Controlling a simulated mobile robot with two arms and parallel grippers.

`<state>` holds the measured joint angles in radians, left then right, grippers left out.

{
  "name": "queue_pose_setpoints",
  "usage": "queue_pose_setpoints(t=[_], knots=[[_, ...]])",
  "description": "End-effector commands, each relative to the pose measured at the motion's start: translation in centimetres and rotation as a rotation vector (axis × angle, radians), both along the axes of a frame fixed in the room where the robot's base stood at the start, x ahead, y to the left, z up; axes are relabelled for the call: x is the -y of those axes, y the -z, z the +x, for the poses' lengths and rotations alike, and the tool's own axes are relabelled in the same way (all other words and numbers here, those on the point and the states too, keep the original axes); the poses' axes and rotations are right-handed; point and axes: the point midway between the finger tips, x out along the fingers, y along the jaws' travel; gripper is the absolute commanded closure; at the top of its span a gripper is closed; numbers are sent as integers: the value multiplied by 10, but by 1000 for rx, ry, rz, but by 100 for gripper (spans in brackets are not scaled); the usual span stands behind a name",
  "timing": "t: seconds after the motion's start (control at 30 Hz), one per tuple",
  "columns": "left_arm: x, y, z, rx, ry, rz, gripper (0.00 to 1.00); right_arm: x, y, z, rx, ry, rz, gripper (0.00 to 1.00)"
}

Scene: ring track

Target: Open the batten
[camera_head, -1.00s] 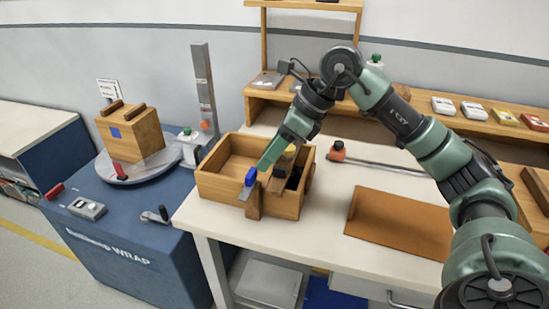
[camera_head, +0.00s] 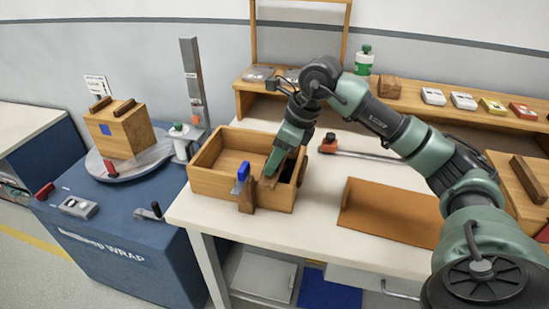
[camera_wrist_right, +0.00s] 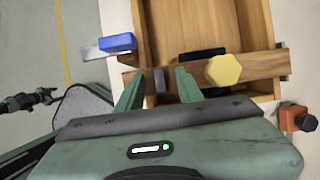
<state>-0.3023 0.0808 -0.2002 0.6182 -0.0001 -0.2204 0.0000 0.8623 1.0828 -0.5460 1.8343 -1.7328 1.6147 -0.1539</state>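The wooden batten (camera_wrist_right: 244,67) lies across the open wooden crate (camera_head: 214,185) on the white table. A yellow hexagonal knob (camera_wrist_right: 223,70) sits on the batten in the right wrist view; the arm hides the knob in the head view. A blue-handled clamp (camera_head: 243,171) is at the crate's front wall, beside the batten's front end. My right gripper (camera_wrist_right: 158,90) is open, its two fingers apart over the batten between clamp and knob. A small grey piece (camera_wrist_right: 160,80) shows between the fingers; contact cannot be told. My left gripper is not clearly shown; a dark green part is at the wrist view's left edge.
A shelf (camera_head: 440,107) with small items runs along the back.

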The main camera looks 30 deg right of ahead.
Motion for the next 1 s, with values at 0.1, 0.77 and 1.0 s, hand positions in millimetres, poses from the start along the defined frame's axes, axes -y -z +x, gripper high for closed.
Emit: queue_pose_setpoints(t=[0.1, 0.77, 1.0], knots=[[0, 0, 1, 1, 0, 0, 38, 0, 0, 0, 0, 0, 0, 72], [1, 0, 4, 6, 0, -1, 38, 0, -1, 0, 1, 0, 1, 100], [1, 0, 4, 6, 0, -2, 38, 0, -1, 0, 2, 0, 1, 100]])
